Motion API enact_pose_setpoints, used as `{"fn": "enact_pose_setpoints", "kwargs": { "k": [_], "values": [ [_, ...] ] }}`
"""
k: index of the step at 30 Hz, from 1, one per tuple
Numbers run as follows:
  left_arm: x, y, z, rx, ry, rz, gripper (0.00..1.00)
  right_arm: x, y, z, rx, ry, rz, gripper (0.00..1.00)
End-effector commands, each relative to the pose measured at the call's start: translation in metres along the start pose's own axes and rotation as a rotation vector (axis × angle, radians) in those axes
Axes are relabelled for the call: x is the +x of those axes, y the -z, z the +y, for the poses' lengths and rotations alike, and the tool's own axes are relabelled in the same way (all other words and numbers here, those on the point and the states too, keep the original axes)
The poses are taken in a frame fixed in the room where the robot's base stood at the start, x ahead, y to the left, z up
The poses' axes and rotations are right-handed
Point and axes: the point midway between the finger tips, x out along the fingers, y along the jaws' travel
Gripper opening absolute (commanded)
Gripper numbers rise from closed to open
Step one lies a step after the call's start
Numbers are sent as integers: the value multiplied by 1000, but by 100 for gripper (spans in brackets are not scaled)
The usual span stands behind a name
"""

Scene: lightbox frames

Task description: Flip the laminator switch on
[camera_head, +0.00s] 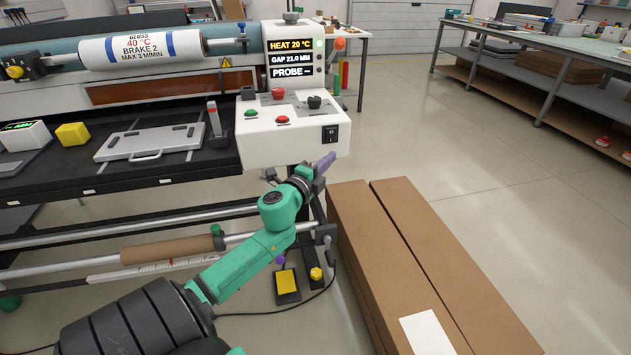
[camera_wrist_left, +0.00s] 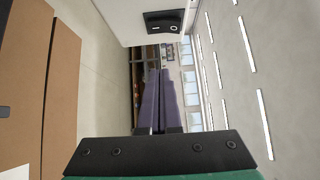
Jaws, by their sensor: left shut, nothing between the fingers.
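The laminator (camera_head: 155,75) fills the upper left of the head view, with a white control box (camera_head: 270,148) at its right end. A black rocker switch (camera_head: 330,133) sits on the box's front face, at the right. In the wrist view the switch (camera_wrist_left: 163,22) shows at the top with I and O marks; which side is pressed I cannot tell. My left gripper (camera_head: 328,160) has purple fingers, shut and empty, just below the switch and apart from it. The fingers also show in the wrist view (camera_wrist_left: 160,78). My right gripper is not in view.
The box top carries green (camera_head: 251,114) and red buttons and black knobs. A display (camera_head: 285,58) reads HEAT 20 °C. Long brown cartons (camera_head: 410,255) lie on the floor right of my arm. A workbench (camera_head: 560,45) stands at the back right; the floor between is clear.

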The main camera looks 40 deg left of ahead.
Motion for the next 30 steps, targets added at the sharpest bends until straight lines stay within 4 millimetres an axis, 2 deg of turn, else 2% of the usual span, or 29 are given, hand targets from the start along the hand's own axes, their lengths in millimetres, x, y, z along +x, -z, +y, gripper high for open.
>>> {"fn": "enact_pose_setpoints", "kwargs": {
  "k": [3,6,12,30],
  "values": [
    [-26,0,5,-1,-6,-1,0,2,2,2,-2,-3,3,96],
    [-47,0,7,-1,-5,-2,0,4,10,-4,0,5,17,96],
    [-71,1,7,-1,-2,-1,0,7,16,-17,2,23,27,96],
    [-73,1,7,-7,-3,-4,0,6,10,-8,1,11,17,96]
  ]
}}
